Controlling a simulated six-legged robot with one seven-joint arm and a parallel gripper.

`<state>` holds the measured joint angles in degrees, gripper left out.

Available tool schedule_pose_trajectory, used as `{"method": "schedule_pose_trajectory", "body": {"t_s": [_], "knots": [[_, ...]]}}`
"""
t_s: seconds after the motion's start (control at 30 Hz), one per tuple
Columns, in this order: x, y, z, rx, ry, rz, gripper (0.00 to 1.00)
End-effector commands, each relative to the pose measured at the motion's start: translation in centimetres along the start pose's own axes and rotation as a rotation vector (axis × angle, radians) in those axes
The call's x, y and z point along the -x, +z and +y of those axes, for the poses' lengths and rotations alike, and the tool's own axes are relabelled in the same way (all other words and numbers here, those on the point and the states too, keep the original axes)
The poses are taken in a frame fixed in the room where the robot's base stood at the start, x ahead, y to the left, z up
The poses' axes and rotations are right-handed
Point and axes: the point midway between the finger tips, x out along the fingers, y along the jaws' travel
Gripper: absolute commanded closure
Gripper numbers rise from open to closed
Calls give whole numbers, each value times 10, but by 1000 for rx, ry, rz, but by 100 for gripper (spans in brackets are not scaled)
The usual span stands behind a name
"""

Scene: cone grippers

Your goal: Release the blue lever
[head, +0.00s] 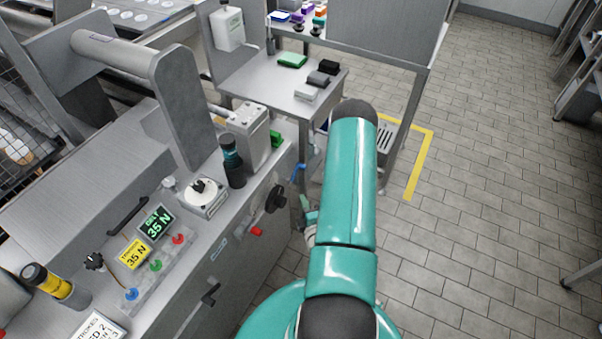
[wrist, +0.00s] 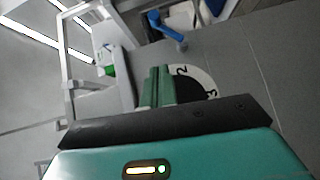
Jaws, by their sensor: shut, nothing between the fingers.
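The blue lever (head: 297,173) shows in the head view at the right end of the grey machine's side, just left of my teal arm. In the head view my arm hides most of the gripper.
A white dial (wrist: 205,78) with black numbers lies behind and right of my fingers. The machine side carries a black knob (head: 276,198) and a red handle (head: 256,231). A small metal table (head: 270,85) stands beyond. Tiled floor (head: 480,220) is clear at right.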

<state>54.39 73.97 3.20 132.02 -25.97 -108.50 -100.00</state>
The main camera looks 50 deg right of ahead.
Motion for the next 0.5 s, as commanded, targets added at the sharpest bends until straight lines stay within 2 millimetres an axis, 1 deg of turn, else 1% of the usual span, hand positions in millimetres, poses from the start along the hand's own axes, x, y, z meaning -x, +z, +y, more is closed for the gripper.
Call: {"method": "schedule_pose_trajectory", "body": {"t_s": [0.17,0.47,0.5], "knots": [[-28,2,1,0,4,-3,100],[-88,2,1,0,2,-3,100],[-93,8,1,1,2,-5,100]]}}
